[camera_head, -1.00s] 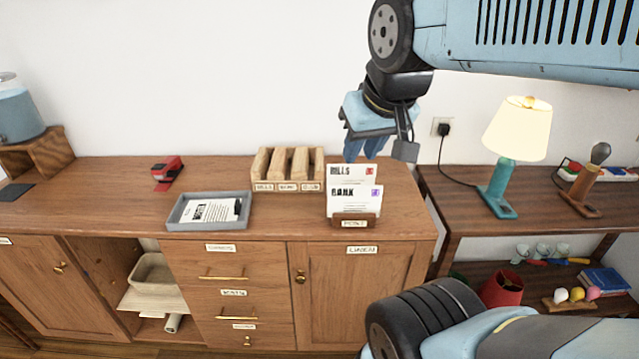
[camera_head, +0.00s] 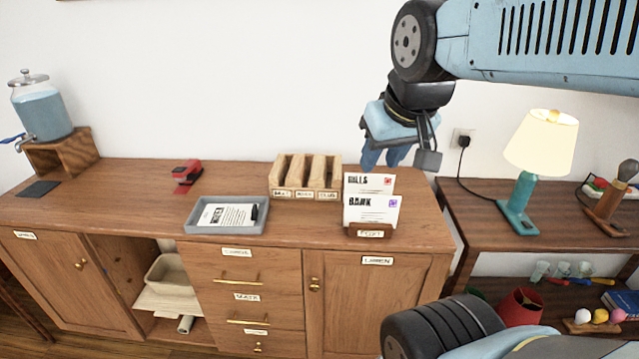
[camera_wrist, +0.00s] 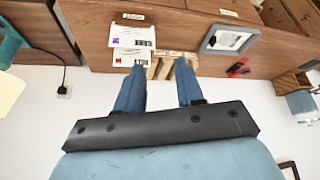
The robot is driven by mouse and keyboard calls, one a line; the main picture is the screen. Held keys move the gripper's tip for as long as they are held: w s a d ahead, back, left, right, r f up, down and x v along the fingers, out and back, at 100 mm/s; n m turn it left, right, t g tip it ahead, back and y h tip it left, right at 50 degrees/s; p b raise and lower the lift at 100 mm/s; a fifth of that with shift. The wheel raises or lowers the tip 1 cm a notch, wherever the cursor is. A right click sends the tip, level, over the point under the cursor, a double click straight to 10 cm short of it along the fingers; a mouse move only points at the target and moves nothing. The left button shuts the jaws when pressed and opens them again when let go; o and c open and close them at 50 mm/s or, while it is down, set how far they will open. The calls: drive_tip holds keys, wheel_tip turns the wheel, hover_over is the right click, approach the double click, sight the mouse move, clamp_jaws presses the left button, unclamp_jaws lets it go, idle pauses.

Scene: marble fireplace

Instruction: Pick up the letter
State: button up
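Two white letters stand upright in a small wooden holder (camera_head: 370,231) at the right end of the sideboard. The front letter reads BANK (camera_head: 371,211) and has a purple stamp. The rear letter reads BILLS (camera_head: 368,181) and has a red stamp. In the wrist view, upside down, the BANK letter (camera_wrist: 132,36) and the BILLS letter (camera_wrist: 130,57) lie ahead and left of the fingertips. My gripper (camera_head: 382,158) is above and just behind the letters, near the wall. Its two blue fingers (camera_wrist: 160,72) are apart with nothing between them.
A wooden sorter (camera_head: 305,193) with slots stands just left of the letters. A grey tray (camera_head: 194,222) with a paper and a red stapler (camera_head: 187,172) are further left. A lamp (camera_head: 522,190) stands on the lower table at right. The wall is close behind.

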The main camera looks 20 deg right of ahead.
drive_tip(key=w+d+f+n+g+h, duration=0.1)
drive_tip(key=w+d+f+n+g, duration=0.15)
drive_tip(key=w, duration=0.25)
drive_tip(key=w+d+f+n+g, duration=0.1)
drive_tip(key=w+n, duration=0.3)
drive_tip(key=w, duration=0.2)
drive_tip(key=n+g+y, duration=0.1)
drive_tip(key=n+g, duration=0.1)
drive_tip(key=n, duration=0.5)
hover_over(373, 200)
wheel_tip(373, 200, down, 8)
drive_tip(key=f, duration=1.3)
drive_tip(key=shift+w+f, duration=0.1)
drive_tip(key=shift+w, duration=0.1)
drive_tip(key=shift+c, duration=0.3)
clamp_jaws()
